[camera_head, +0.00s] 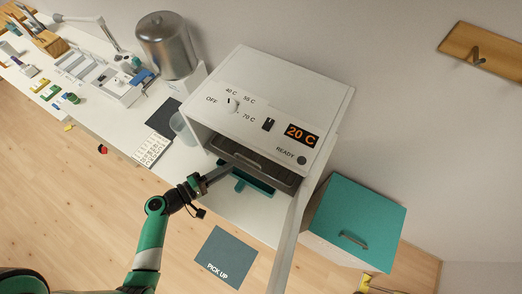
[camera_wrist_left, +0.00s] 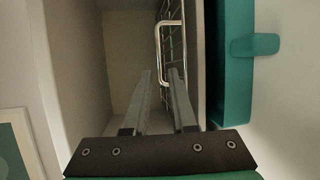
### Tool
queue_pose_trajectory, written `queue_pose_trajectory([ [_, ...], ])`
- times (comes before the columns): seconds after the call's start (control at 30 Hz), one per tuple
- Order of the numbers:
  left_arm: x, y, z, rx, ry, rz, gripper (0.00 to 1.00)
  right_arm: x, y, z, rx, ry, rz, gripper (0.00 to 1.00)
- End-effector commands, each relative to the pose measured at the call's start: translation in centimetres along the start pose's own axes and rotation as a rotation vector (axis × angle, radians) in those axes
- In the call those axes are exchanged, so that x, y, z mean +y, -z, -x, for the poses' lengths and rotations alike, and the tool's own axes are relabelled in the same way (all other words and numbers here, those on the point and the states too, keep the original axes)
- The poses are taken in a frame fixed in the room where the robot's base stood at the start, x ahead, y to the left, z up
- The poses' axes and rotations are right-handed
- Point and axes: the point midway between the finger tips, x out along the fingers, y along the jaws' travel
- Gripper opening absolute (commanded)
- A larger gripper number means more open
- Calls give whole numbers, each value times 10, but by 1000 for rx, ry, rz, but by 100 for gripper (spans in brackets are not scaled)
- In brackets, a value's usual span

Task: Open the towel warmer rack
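The white towel warmer (camera_head: 290,88) stands on the counter with its front open. Its display reads 20 C, and the dial (camera_head: 233,105) is on top. Inside is the rack (camera_head: 262,168). In the left wrist view the wire rack with its bright upright handle (camera_wrist_left: 161,45) is ahead, slightly right. My left gripper (camera_head: 220,174) is at the front opening. My right gripper is not in view.
A long white panel (camera_head: 288,245), seen nearly edge-on, projects from the warmer's right side, right of my arm. A teal tray-like part (camera_head: 240,185) lies below the rack. A teal-topped cabinet (camera_head: 357,212) stands right. A grey PICK UP mat (camera_head: 226,257) is in front.

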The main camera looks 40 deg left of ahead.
Motion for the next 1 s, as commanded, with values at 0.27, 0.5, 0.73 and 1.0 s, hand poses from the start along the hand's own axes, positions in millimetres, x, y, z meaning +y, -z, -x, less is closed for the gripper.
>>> queue_pose_trajectory([
  [0.27, -10, 1, -16, -13, 5, -12, 25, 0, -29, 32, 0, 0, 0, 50],
  [0.5, -9, 0, -32, -3, -5, -11, 25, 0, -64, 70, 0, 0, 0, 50],
  [0.73, 2, -2, -88, -7, 0, -7, 25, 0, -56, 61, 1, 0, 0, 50],
  [1.0, 1, 0, -116, -2, 0, -5, 25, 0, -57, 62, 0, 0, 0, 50],
])
